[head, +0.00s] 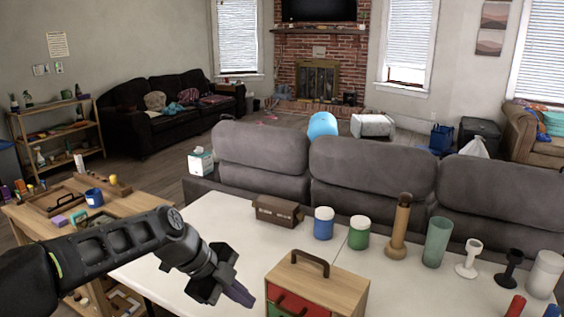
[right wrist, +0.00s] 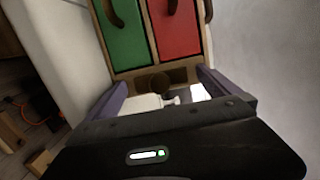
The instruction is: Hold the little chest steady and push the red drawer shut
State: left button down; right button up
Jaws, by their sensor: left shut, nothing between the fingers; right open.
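The little wooden chest (head: 340,291) stands on the white table at the bottom middle of the head view, with a dark handle on top. Its red drawer (head: 300,304) faces front left, and a green drawer (head: 277,309) shows below it, cut by the frame edge. In the right wrist view the red drawer (right wrist: 174,28) lies beside the green drawer (right wrist: 121,35). How far the red drawer stands out is unclear. My left gripper (head: 240,296) is shut and empty, just left of the chest. My right gripper (right wrist: 168,92) is open, its fingers pointing toward the chest; the head view does not show it.
A brown box (head: 277,211), a blue jar (head: 324,223), a green jar (head: 359,232), a wooden bottle (head: 399,226) and a green tumbler (head: 437,242) stand behind the chest. Candle holders and red items stand at right. A wooden table (head: 150,203) adjoins at left.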

jog(key=shift+s, duration=0.1)
dwell(0.5)
jog(key=v, duration=0.7)
jog(key=shift+a, duration=0.15)
jog(key=shift+s, duration=0.15)
